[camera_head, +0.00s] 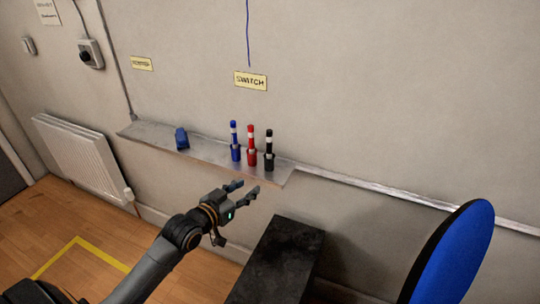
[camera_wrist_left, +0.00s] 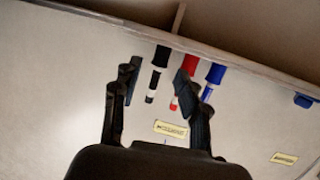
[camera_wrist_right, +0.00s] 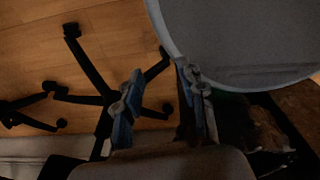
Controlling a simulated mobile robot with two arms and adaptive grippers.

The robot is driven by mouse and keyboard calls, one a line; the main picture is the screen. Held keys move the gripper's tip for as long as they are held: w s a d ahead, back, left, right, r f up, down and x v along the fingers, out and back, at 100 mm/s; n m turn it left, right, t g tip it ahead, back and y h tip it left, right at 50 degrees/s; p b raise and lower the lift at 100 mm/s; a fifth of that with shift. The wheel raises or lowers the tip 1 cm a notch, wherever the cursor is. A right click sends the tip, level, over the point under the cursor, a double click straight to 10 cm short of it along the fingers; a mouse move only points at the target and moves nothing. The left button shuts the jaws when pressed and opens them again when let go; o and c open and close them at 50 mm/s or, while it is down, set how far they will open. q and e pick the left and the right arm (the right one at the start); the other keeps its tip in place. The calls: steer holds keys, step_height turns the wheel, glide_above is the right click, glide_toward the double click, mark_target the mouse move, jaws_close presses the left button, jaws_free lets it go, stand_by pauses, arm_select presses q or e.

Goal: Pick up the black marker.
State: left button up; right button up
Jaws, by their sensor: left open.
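The black marker (camera_head: 269,151) stands upright at the right end of a row on the wall shelf, beside a red marker (camera_head: 252,148) and a blue marker (camera_head: 235,143). My left gripper (camera_head: 244,188) is open and empty, below and in front of the shelf, apart from the markers. In the left wrist view the black marker (camera_wrist_left: 157,73) shows beyond and between the two fingers (camera_wrist_left: 157,88); the right finger partly covers the red marker (camera_wrist_left: 188,100). My right gripper (camera_wrist_right: 165,100) shows only in the right wrist view, its fingers apart with nothing between them.
The narrow shelf (camera_head: 210,155) also holds a blue object (camera_head: 181,138) on its left. A dark cabinet (camera_head: 280,262) stands below the shelf's right end. A blue chair back (camera_head: 452,255) is at right. A radiator (camera_head: 82,158) hangs at left.

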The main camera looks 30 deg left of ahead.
mark_target(269, 136)
arm_select(q)
step_height(269, 136, up, 9)
steer(key=w+a+t, duration=0.1)
steer(key=a+t, duration=0.1)
steer(key=t, duration=0.1)
steer(key=w, duration=0.4)
steer(key=w+d+p, duration=0.1)
steer(key=w, duration=0.3)
steer(key=w+d+p, duration=0.1)
steer(key=w, duration=0.4)
steer(key=shift+f, duration=0.3)
steer(key=shift+w+f, duration=0.1)
steer(key=shift+w, duration=0.3)
arm_select(e)
steer(key=shift+s+a+r, duration=0.1)
steer(key=shift+s+r, duration=0.1)
steer(key=shift+r, duration=0.3)
steer(key=shift+s+a+r, duration=0.1)
steer(key=shift+s+r, duration=0.1)
steer(key=shift+r, duration=0.25)
